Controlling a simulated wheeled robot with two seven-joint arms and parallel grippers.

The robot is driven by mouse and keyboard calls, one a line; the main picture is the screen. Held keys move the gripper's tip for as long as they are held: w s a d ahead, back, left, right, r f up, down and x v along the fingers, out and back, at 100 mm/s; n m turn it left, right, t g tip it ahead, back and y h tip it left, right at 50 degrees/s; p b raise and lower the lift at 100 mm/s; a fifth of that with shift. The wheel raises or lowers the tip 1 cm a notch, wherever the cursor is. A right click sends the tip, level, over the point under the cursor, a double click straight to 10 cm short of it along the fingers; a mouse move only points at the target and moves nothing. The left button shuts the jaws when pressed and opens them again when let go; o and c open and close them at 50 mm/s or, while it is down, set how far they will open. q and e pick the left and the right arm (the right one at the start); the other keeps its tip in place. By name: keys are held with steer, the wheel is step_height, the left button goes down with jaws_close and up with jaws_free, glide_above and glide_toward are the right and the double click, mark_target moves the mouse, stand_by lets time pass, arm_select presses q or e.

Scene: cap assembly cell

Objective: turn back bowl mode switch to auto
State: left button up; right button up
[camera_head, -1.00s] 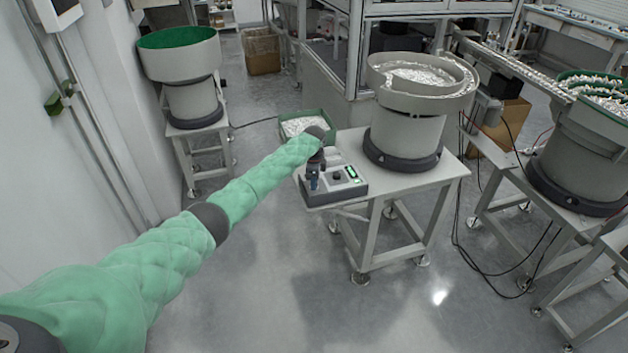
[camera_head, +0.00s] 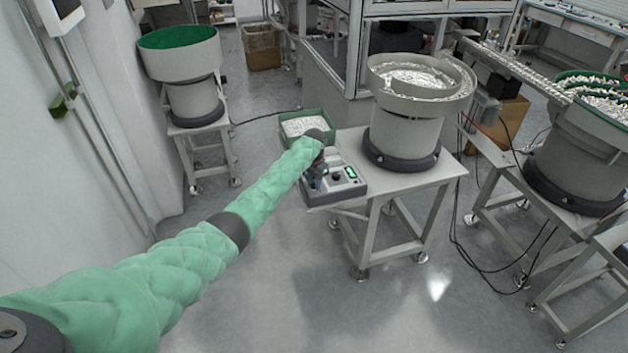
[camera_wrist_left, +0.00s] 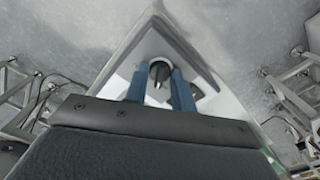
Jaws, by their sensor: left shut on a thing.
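The control box (camera_head: 347,190) sits on the front left corner of the metal table, beside the back feeder bowl (camera_head: 408,110). My left gripper (camera_head: 315,183) reaches down onto the left side of the box. In the left wrist view, its two blue fingers (camera_wrist_left: 160,82) are shut on a dark round switch knob (camera_wrist_left: 159,68) with a pale pointer mark. The gripper hides this knob in the head view, and I cannot read its setting. My right gripper is not in view.
A green bin (camera_head: 303,127) of light parts is behind my left wrist. Another feeder bowl (camera_head: 590,140) stands at the right, with cables hanging between the tables. A green-lined bowl (camera_head: 180,60) stands at the left. The floor in front is clear.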

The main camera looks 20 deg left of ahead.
arm_select(q)
steer(key=shift+r+n+p, duration=0.15)
steer(key=shift+n+p, duration=0.15)
steer(key=shift+n, duration=1.3)
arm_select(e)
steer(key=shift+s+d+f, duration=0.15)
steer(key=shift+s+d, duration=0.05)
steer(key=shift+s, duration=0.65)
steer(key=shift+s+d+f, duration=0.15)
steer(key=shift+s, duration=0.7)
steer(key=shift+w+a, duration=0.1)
arm_select(q)
steer(key=o, duration=1)
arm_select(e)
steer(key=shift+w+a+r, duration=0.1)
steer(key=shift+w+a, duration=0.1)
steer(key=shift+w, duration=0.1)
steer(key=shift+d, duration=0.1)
